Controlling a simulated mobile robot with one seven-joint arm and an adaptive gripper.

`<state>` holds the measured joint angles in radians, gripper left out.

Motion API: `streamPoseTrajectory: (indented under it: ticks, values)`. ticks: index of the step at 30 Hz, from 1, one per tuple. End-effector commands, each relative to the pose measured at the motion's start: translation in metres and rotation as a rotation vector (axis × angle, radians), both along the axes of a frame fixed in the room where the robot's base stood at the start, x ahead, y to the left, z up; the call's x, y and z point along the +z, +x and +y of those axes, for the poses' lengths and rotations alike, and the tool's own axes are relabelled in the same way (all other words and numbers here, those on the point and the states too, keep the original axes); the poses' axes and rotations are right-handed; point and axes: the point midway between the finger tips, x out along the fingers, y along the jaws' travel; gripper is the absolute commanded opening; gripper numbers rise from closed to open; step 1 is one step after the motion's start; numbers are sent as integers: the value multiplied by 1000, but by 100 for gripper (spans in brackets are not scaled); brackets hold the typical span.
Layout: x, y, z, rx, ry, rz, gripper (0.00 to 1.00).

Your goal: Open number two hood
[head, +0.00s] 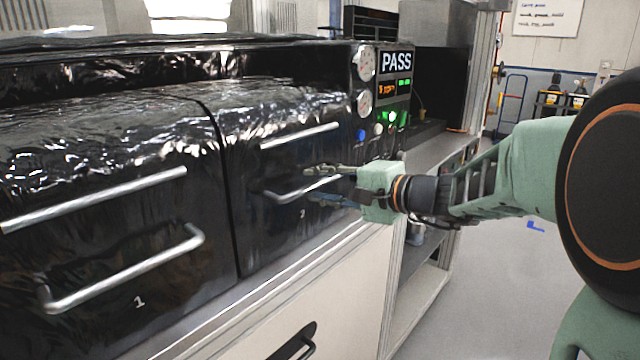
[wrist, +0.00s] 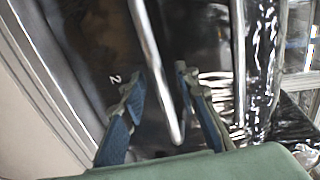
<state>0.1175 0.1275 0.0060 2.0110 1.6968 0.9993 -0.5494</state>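The number two hood (head: 255,225) is the glossy black front panel on the right in the head view. It is closed and has an upper bar handle (head: 300,135) and a lower handle (head: 285,193). My gripper (head: 313,184) is at the right part of the lower handle. In the wrist view my gripper (wrist: 160,74) is open, with one blue-padded finger on each side of the lower handle (wrist: 148,42). Gaps show between the bar and the fingers. The printed 2 (wrist: 115,78) shows left of the fingers.
The number one hood (head: 110,240), also closed with two bar handles, is to the left. A gauge and light panel with a PASS screen (head: 397,62) is to the right. A white cabinet front (head: 340,290) lies below. Open floor is at right.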

Motion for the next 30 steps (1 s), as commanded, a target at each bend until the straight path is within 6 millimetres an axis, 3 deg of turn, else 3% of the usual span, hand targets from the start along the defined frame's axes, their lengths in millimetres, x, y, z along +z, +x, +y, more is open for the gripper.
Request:
streamPoseTrajectory:
  ticks: [12,21,30]
  values:
    - [-3,7,9,0,1,1,29]
    - [-2,7,9,0,1,1,0]
    - [-2,7,9,0,1,1,0]
